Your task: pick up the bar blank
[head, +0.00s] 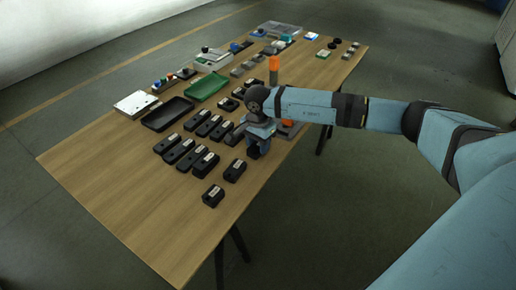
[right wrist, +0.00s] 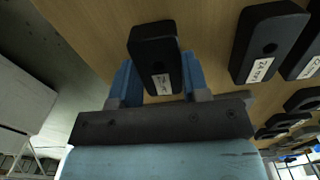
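Several black blocks with white labels stand on the wooden table; I cannot read which one is the bar blank. In the right wrist view one such block (right wrist: 153,48) lies ahead of my right gripper (right wrist: 158,76), its near end between the two blue fingers. The fingers are apart, and I cannot tell whether either touches the block. In the head view my right gripper (head: 256,149) points down among the blocks near the table's right edge and hides what is under it. My left gripper is not in view.
Other black blocks stand close by, such as one at the front (head: 213,196) and one beside the gripper (right wrist: 268,42). A black tray (head: 168,114) and a green tray (head: 207,87) lie further back on the table (head: 110,180). The table's front left is clear.

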